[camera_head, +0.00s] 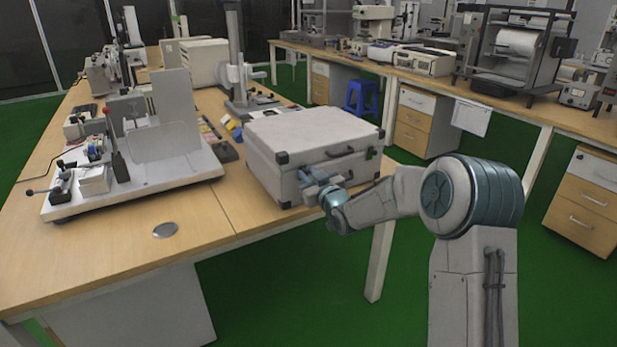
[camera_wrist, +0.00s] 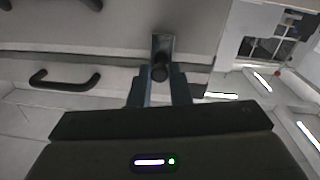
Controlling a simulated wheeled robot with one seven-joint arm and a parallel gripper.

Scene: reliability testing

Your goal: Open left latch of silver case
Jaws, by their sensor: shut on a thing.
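The silver case (camera_head: 318,128) lies closed on the near bench, with its black-cornered front facing my arm. My gripper (camera_head: 308,181) is at the left part of that front. In the wrist view, my gripper (camera_wrist: 159,82) has its two fingers on either side of the dark knob-ended left latch (camera_wrist: 161,46), shut on it. The latch stands out from the case front across the lid seam. The case's black handle (camera_wrist: 65,80) is left of the fingers in the wrist view. My gripper and wrist hide the left latch in the head view.
A white-based apparatus (camera_head: 145,180) stands left of the case on the bench (camera_head: 185,230). A stand with a column (camera_head: 240,85) is behind the case. The bench's front edge runs just below the case. A blue stool (camera_head: 362,97) stands on the green floor beyond.

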